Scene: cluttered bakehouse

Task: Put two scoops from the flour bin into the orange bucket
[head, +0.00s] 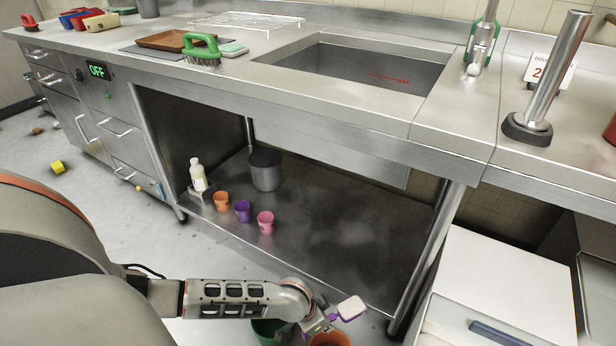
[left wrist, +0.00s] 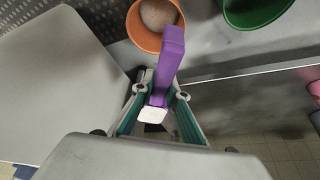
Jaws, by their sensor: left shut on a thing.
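My left gripper (head: 322,322) is shut on a purple scoop (head: 331,318) at the bottom of the head view. The scoop's head holds a pale, flour-like load (head: 350,307). In the left wrist view the gripper (left wrist: 160,98) has its fingers either side of the purple scoop (left wrist: 170,60); a white patch shows at its near end. The orange bucket (head: 330,339) is just below the gripper, cut off by the frame edge. In the left wrist view this orange bucket (left wrist: 137,35) has a pale mound inside. I cannot tell surely which container is the flour bin. My right gripper is out of view.
A green bucket (head: 268,332) stands beside the orange one, partly behind my arm. A white bin (head: 490,285) with a blue handle stands right. Small orange (head: 221,201), purple (head: 242,210) and pink cups (head: 265,222) sit on the lower shelf (head: 335,260). A table leg (head: 430,255) rises nearby.

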